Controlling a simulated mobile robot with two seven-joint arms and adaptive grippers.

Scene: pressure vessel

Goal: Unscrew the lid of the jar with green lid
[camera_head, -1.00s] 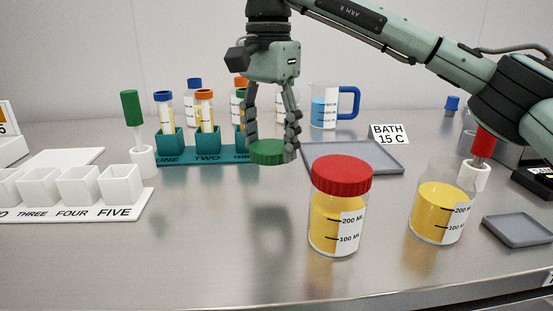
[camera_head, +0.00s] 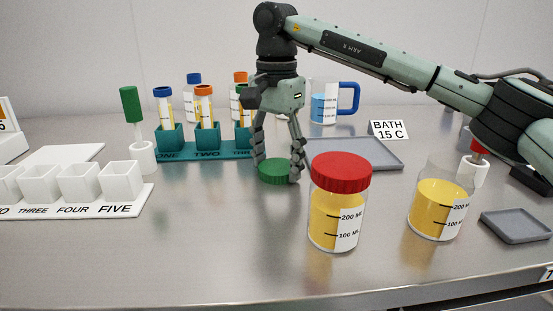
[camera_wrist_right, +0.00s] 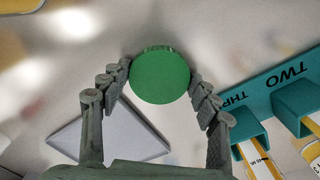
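The green lid (camera_head: 275,172) is between the fingertips of my right gripper (camera_head: 278,170), low over the table or on it; I cannot tell which. In the right wrist view the lid (camera_wrist_right: 160,76) shows as a round green disc, with a fingertip against each side. The jar (camera_head: 440,208) stands upright and open at the right, with yellow liquid in it and no lid on top. It is well apart from the gripper. My left gripper is not in view.
A jar with a red lid (camera_head: 340,205) stands in front, right of my right gripper. Behind are a teal tube rack (camera_head: 180,157) and a grey tray (camera_head: 385,157). White cups (camera_head: 80,185) stand at left. The front middle of the table is clear.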

